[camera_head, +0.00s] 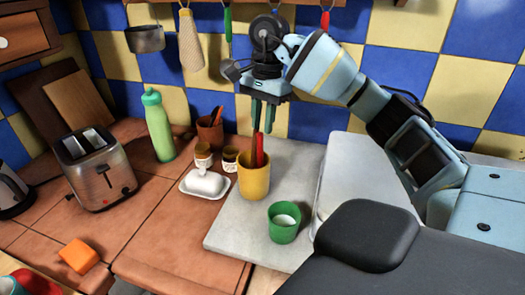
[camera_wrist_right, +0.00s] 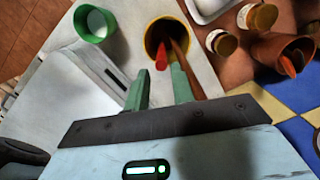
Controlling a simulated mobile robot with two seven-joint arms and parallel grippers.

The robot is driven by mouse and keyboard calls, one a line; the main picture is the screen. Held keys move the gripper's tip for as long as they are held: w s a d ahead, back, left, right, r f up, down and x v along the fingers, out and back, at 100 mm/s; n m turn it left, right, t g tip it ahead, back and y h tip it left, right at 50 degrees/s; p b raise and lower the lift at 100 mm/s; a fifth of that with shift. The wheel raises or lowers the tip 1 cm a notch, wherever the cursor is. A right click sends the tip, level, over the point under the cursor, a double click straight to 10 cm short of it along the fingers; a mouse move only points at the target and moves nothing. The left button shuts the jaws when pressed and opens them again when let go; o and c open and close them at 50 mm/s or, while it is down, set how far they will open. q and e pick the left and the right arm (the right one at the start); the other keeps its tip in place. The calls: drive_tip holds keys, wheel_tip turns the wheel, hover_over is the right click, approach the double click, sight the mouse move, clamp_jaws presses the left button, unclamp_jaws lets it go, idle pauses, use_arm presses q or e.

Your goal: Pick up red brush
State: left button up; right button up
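A red brush (camera_head: 260,151) stands upright in a yellow cup (camera_head: 253,183) on the grey slab. A brown wooden handle (camera_head: 254,143) stands beside it in the same cup. My right gripper (camera_head: 263,124) is above the cup, pointing down, with its fingers apart and nothing between them. In the right wrist view, the fingers (camera_wrist_right: 161,86) are open and the red brush (camera_wrist_right: 161,58) shows beyond them inside the yellow cup (camera_wrist_right: 154,27). The lower part of the brush is hidden in the cup. My left gripper is not in view.
A green cup (camera_head: 284,222) stands close in front of the yellow cup. A white butter dish (camera_head: 205,184), small jars (camera_head: 203,156) and a brown pot (camera_head: 210,134) stand to the left. A toaster (camera_head: 98,168) and a green bottle (camera_head: 158,125) are farther left. Utensils hang behind.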

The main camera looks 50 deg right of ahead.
sight(260, 148)
drive_tip(key=shift+f, duration=0.1)
drive_tip(key=shift+a+f, duration=0.15)
drive_tip(key=shift+f, duration=0.6)
drive_tip(key=shift+a+f, duration=0.15)
drive_tip(key=shift+f, duration=1.35)
drive_tip(key=shift+a+f, duration=0.15)
drive_tip(key=shift+f, duration=1.35)
clamp_jaws()
